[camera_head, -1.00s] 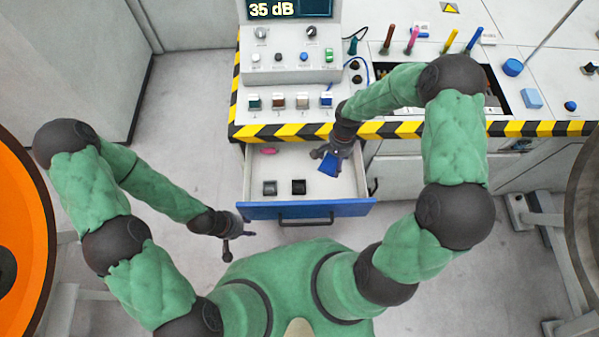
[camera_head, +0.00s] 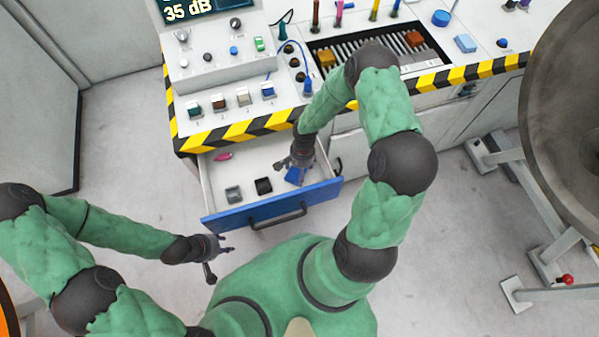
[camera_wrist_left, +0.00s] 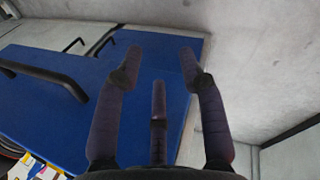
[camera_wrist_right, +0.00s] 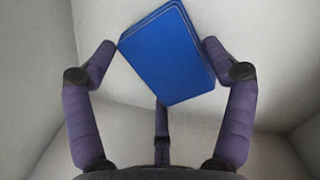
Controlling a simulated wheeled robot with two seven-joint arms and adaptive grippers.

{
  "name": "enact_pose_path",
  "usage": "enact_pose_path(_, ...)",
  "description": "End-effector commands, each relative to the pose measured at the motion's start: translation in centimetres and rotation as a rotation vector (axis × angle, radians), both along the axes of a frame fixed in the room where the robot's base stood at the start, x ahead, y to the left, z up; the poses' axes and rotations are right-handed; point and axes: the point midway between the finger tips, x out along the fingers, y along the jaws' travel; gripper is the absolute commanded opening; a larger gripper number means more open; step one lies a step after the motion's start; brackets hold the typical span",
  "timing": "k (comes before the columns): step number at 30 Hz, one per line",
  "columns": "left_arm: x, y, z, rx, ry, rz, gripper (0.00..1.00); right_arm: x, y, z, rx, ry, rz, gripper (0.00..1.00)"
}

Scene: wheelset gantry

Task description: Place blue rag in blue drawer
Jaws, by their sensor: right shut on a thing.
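The blue drawer (camera_head: 240,217) is pulled out below the console, with a blue front and a white inside. My right gripper (camera_head: 295,166) is inside the drawer near its right side. In the right wrist view my right gripper (camera_wrist_right: 160,60) is shut on the folded blue rag (camera_wrist_right: 165,52), with the white drawer floor behind it. The rag also shows in the head view (camera_head: 294,175), partly hidden by the gripper. My left gripper (camera_head: 222,250) is outside, in front of the drawer, with its fingers apart and empty. The left wrist view shows the blue drawer front (camera_wrist_left: 50,95) near these fingers.
In the drawer lie a pink item (camera_head: 224,156), a grey block (camera_head: 233,194) and a black block (camera_head: 263,185). A console (camera_head: 220,60) with buttons stands above, edged by a striped strip (camera_head: 235,132). A large wheel (camera_head: 565,110) stands at the right.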

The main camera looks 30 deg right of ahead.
Motion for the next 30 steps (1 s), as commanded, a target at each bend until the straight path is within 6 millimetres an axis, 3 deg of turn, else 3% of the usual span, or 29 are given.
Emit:
enact_pose_path(2,-0.01,0.00,-0.46,0.000,0.000,0.000,0.40,-0.02,0.00,-0.94,0.000,0.001,0.000,0.53)
enact_pose_path(13,0.00,0.00,-0.74,0.000,0.000,0.000,0.40,-0.01,-0.01,-1.16,0.000,0.000,0.000,0.53)
enact_pose_path(14,0.00,0.00,-0.74,0.000,0.000,0.000,0.40,-0.02,0.00,-1.17,-0.001,0.001,0.000,0.86)
enact_pose_path(15,0.00,0.00,-0.67,0.000,0.000,0.000,0.40,-0.02,0.00,-1.09,-0.001,0.001,0.000,0.98)
enact_pose_path(16,0.00,0.00,-0.65,0.000,0.000,0.000,0.40,-0.02,0.00,-1.07,-0.001,0.001,0.000,1.00)
enact_pose_path(30,-0.01,0.00,-0.17,0.000,0.000,0.000,0.40,-0.01,-0.01,-0.65,-0.001,0.001,0.000,1.00)
